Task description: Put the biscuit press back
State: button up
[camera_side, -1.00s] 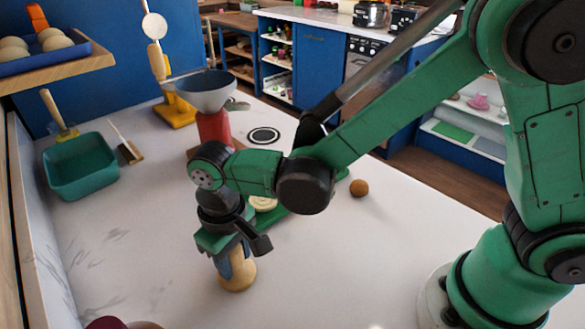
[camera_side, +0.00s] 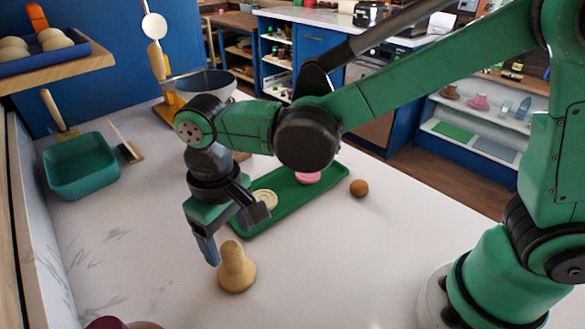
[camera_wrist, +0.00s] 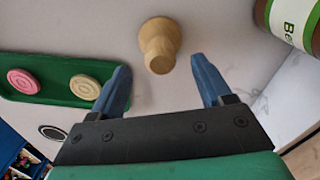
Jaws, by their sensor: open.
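The biscuit press (camera_side: 235,270) is a pale wooden piece with a wide round foot and a narrower knob. It stands upright on the white counter, just off the near end of the green tray (camera_side: 291,209). In the wrist view the press (camera_wrist: 160,42) shows just beyond the fingertips, across the gap between them. My gripper (camera_wrist: 161,70) is open, with its two blue fingers apart and nothing held. In the side view my gripper (camera_side: 222,242) hangs above and slightly behind the press, clear of it.
The tray holds a cream biscuit (camera_side: 266,198) and a pink biscuit (camera_side: 307,177). A brown ball (camera_side: 359,187) lies right of it. A teal bin (camera_side: 80,166) and brush (camera_side: 128,147) are at left. A labelled jar (camera_wrist: 292,22) stands near the press.

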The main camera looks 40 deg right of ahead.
notch_tip(320, 180, up, 6)
jog(key=shift+r, duration=0.2)
jog(key=shift+d+r, duration=0.15)
jog(key=shift+r, duration=0.05)
jog(key=s+d+m+t, duration=0.1)
jog(key=d+t, duration=0.2)
jog(key=d, duration=0.6)
jog(key=s+d+f+m+t, duration=0.1)
jog(key=d+t, duration=0.3)
jog(key=d, duration=0.5)
jog(key=shift+s+d+m, duration=0.15)
jog(key=shift+s+m, duration=0.2)
jog(key=shift+m, duration=0.15)
jog(key=shift+f, duration=0.1)
